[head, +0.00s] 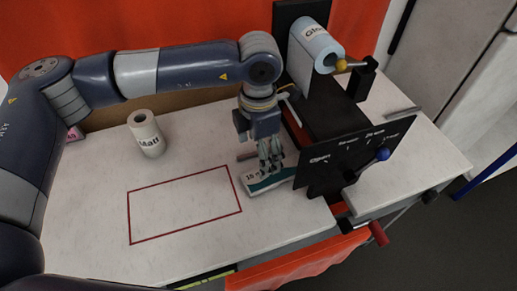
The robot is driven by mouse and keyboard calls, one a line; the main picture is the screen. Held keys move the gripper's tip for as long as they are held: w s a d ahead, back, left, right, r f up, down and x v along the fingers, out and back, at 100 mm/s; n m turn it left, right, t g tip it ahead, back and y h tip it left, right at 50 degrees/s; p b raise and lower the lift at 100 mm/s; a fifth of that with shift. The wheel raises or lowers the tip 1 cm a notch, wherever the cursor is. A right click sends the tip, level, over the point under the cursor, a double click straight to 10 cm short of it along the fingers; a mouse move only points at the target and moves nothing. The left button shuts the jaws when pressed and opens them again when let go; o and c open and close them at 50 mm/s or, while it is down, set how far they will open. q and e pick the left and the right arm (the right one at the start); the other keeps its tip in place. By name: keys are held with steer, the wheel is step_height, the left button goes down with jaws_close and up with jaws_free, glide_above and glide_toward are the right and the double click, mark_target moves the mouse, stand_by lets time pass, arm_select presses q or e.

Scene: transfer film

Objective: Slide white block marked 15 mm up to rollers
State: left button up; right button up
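The white block marked 15 mm (251,176) lies on the white tabletop, just left of the dark roller machine (335,135). Its visible label starts with "15", and it has a teal side or strip. My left gripper (270,170) points down over the block, its fingertips at or very close to its top. The fingers hide part of the block and look close together; whether they hold it is unclear. The rollers themselves are mostly hidden behind the machine's dark front plate (350,153). My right gripper is not in view.
A white roll labelled "Matt" (148,138) stands at the back left. A red outlined rectangle (186,205) on the table is empty. A roll labelled "Gloss" (318,48) sits atop the machine. A blue-knobbed lever (381,154) and a red-handled crank (378,233) stick out at the front.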

mark_target(259, 179)
arm_select(q)
step_height(259, 179, down, 11)
steer(key=p, duration=0.3)
stand_by(0.4)
steer(key=c, duration=1.2)
